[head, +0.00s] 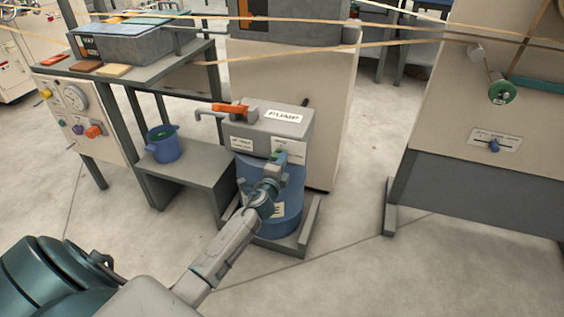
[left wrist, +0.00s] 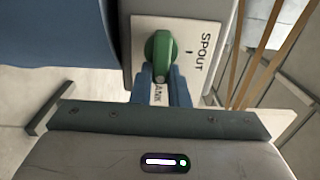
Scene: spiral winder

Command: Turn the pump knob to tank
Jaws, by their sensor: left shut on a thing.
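The pump (head: 255,122) is a grey box labelled PUMP on top of a blue drum (head: 290,205). Its small green knob (head: 276,156) is on the front, partly hidden by my gripper. In the left wrist view the green knob (left wrist: 160,55) sits on a white plate (left wrist: 196,38) with SPOUT at the right and a partly covered word ending in ANK below. I cannot tell for sure which word the knob points at. My left gripper (head: 272,170) is shut on the knob. Its blue fingers (left wrist: 161,82) reach the knob's lower part. My right gripper is out of view.
A blue pot (head: 163,146) stands on a low grey stand (head: 190,170) at the left. A panel with buttons and a gauge (head: 75,97) is further left. Floor is clear at the front right.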

